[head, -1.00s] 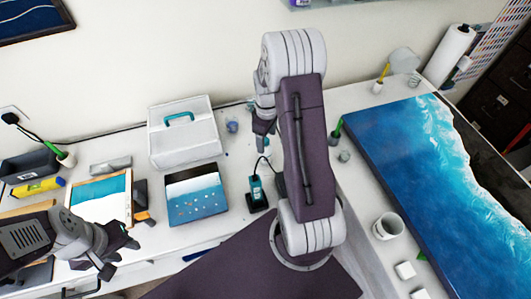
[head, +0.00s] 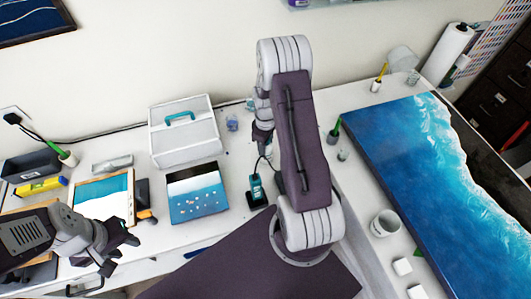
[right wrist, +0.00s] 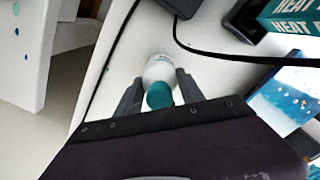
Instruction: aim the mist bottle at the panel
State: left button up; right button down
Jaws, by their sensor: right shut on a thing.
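The mist bottle, white with a teal top (right wrist: 160,72), sits between the two fingers of my right gripper (right wrist: 160,88) in the right wrist view. That gripper is shut on it. In the head view my right gripper (head: 263,136) hangs over the back of the table, and I cannot make out the bottle there. A small panel (head: 196,194) with black, white and blue bands and pale dots lies left of and nearer than my right gripper. Part of it shows at the right of the right wrist view (right wrist: 285,102). My left gripper (head: 120,250) is open and empty at the front left.
A white case (head: 184,143) stands behind the small panel. A teal and black tool (head: 257,190) stands right of it, with a cable. A large blue-and-white wave board (head: 400,165) fills the right-hand table. A white cup (head: 385,223) stands by its near left edge.

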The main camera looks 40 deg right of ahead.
jog(key=shift+w+r, duration=0.15)
jog(key=shift+r, duration=0.4)
notch_tip(320, 180, up, 3)
jog(key=shift+d+r+b, duration=0.1)
jog(key=shift+b, duration=0.65)
jog(key=s+d+r+b, duration=0.1)
jog(key=s+d+r, duration=0.1)
jog(key=s, duration=0.3)
jog(key=s+d+r+b, duration=0.1)
jog(key=s+d+r, duration=0.2)
jog(key=s+r, duration=0.1)
jog(key=shift+s+r, duration=0.4)
jog(key=shift+s, duration=0.45)
